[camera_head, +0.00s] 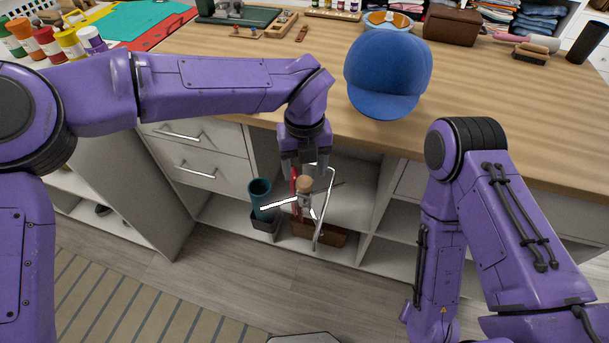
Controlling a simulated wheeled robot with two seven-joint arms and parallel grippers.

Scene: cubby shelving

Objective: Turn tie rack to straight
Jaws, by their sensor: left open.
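The tie rack (305,198) stands in front of the open middle cubby below the counter. It has a round wooden knob on top, a pale arm pointing left and a thin metal arm looping to the right. A narrow red strip, perhaps a tie, hangs at its left side. My left gripper (303,172) reaches down over the counter's front edge, with its open fingers just above and around the knob's level. I cannot tell whether they touch the rack. Part of the rack is hidden behind the fingers. My right arm is at the right, its gripper out of view.
A brown wooden box (320,233) lies low in the cubby. Drawers (200,160) are to the left. A blue cap (387,75) sits on the wooden counter (500,110).

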